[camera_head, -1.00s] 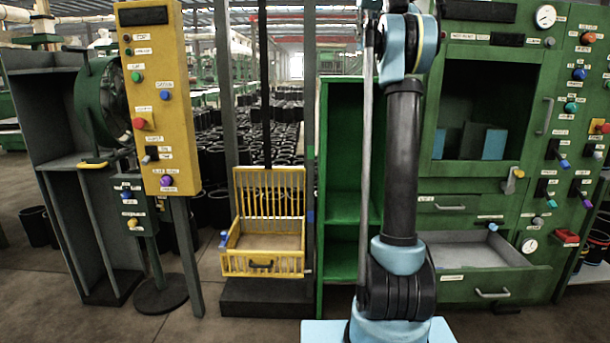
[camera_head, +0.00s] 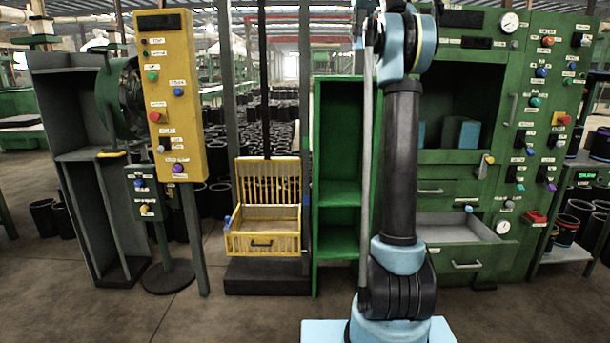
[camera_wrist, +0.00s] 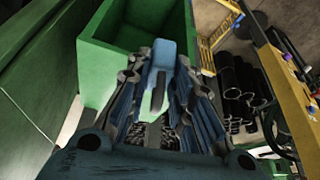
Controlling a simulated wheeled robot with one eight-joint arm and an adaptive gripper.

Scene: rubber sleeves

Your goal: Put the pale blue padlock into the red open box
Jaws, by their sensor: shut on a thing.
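My gripper (camera_wrist: 159,75) shows in the wrist view, its dark blue-grey fingers shut on the pale blue padlock (camera_wrist: 168,55). The padlock's body points away from the wrist, and its grey shackle lies nearer the palm, between the fingers. In the head view my gripper and the padlock are out of sight; only my arm shows. A small red box-like thing (camera_head: 536,217) sits low on the right panel of the green cabinet, far from the padlock. It is too small to tell whether it is open.
A green open shelf (camera_head: 338,192) stands behind my arm. The green cabinet (camera_head: 430,186) has a pulled-out drawer (camera_head: 465,250). A yellow slatted bin (camera_head: 262,243) and a yellow button panel (camera_head: 172,100) stand to the left. The floor (camera_head: 215,315) in front is clear.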

